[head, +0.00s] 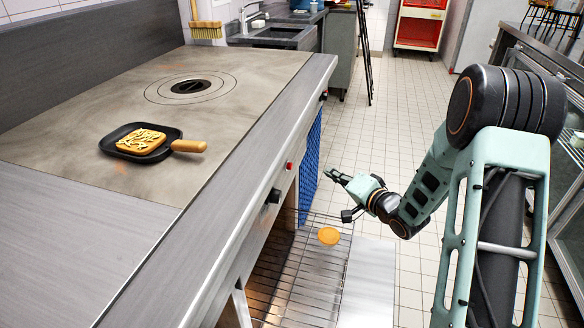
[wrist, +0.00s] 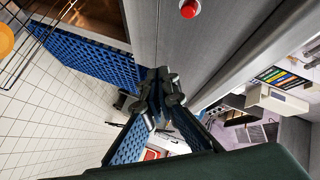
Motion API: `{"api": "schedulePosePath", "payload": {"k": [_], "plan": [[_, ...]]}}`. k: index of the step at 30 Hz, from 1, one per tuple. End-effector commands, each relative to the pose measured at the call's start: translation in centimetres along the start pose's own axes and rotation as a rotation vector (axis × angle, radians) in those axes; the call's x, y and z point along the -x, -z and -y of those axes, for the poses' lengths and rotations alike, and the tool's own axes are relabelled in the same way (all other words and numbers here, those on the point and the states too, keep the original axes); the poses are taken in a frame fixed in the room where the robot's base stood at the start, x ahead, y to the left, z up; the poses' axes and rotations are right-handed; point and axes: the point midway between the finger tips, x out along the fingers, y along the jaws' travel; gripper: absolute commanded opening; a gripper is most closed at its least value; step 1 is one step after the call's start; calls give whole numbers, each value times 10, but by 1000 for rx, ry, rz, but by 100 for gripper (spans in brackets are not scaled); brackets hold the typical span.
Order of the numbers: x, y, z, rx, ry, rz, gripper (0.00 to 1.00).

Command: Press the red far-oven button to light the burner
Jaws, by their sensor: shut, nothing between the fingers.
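The red button (head: 290,165) sits on the front panel of the steel stove. It also shows at the top of the wrist view as a red dome (wrist: 190,9) in a pale ring. My gripper (head: 330,173) is shut and empty. It is in front of the panel, to the right of the button in the head view, with a gap between them. In the wrist view my fingertips (wrist: 160,75) are together, below and left of the button. I cannot tell whether the burner (head: 190,86), with its rings on the cooktop, is lit.
A black pan (head: 122,150) with food and a wooden handle stands on the cooktop. A black knob (head: 274,196) is near the button on the panel. A wire rack (head: 295,290) holding a round orange item (head: 328,236) juts out below my gripper. A blue perforated panel (head: 310,160) is behind it.

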Motion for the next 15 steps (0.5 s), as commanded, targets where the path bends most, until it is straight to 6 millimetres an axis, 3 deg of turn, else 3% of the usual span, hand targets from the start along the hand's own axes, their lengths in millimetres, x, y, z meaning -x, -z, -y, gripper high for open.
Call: {"api": "schedulePosePath", "payload": {"k": [15], "plan": [[-47,-34,34,1,2,0,0]]}}
